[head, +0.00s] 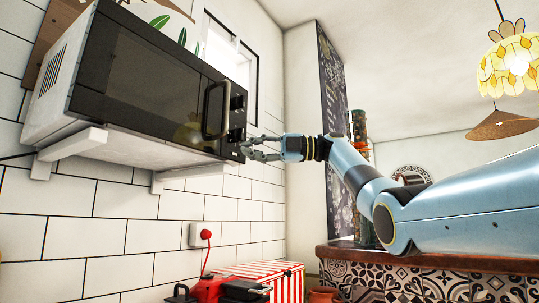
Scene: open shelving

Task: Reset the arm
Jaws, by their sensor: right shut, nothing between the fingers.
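My right arm comes in from the right, its light blue links stretched toward the wall. My right gripper (262,148) is just in front of the lower right corner of a black and white microwave (135,75), below its door handle (215,110). The gripper is shut with nothing between its fingers. I cannot tell whether the fingertips touch the microwave. The microwave door is closed. My left gripper is not in view.
The microwave sits on white brackets (75,143) on a white tiled wall. Below are a red-plugged socket (199,235), a red and white striped box (288,278) and a red appliance (208,290). A tiled counter (430,262) stands at right under my arm.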

